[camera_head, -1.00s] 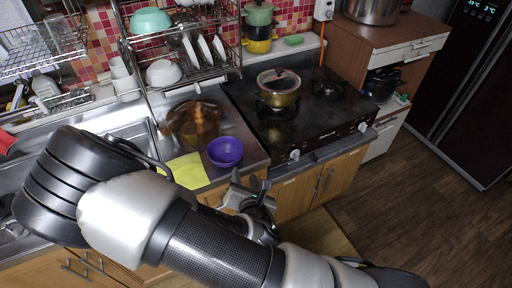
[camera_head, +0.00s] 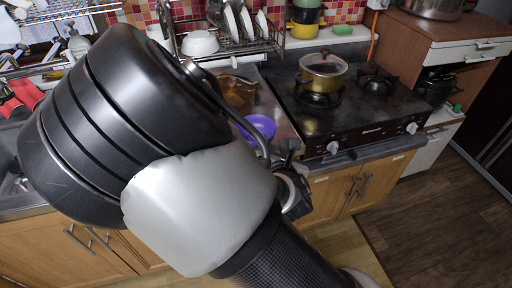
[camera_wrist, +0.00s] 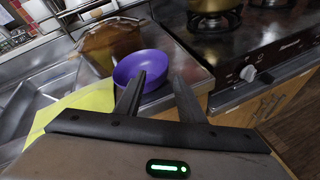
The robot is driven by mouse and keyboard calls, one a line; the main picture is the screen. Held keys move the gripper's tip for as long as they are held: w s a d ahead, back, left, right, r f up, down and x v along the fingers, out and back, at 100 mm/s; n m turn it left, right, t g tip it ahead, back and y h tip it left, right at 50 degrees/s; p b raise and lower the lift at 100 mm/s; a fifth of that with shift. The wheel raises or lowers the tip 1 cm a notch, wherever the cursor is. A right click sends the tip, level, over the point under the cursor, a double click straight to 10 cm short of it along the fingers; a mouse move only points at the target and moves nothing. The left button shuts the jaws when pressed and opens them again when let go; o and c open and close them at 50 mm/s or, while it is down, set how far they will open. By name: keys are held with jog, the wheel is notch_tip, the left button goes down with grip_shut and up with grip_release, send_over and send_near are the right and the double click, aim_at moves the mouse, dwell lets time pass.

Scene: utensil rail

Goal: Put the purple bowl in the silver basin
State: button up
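The purple bowl (camera_head: 255,127) stands upright on the steel counter by the stove. In the head view my arm hides part of it; in the wrist view the purple bowl (camera_wrist: 143,68) shows almost whole. My gripper (camera_wrist: 160,85) is open and empty in the wrist view, its two fingers apart. The left finger overlaps the bowl's near right side in the picture; I cannot tell whether it touches. The silver basin (camera_wrist: 47,84) is the sink left of the bowl in the wrist view. In the head view my arm covers most of it.
A yellow cloth (camera_wrist: 70,106) lies between sink and bowl. A brown translucent pot or lid (camera_wrist: 110,40) stands behind the bowl. The stove (camera_head: 345,110) with a lidded pot (camera_head: 323,70) is to the right. A dish rack (camera_head: 230,40) stands at the back.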

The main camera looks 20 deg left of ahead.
jog(key=f+b, duration=0.1)
jog(key=b, duration=0.1)
send_near(270, 129)
jog(key=shift+x, duration=1.1)
jog(key=shift+b+x, duration=0.6)
jog(key=shift+x, duration=2.15)
jog(key=shift+c, duration=0.2)
grip_shut()
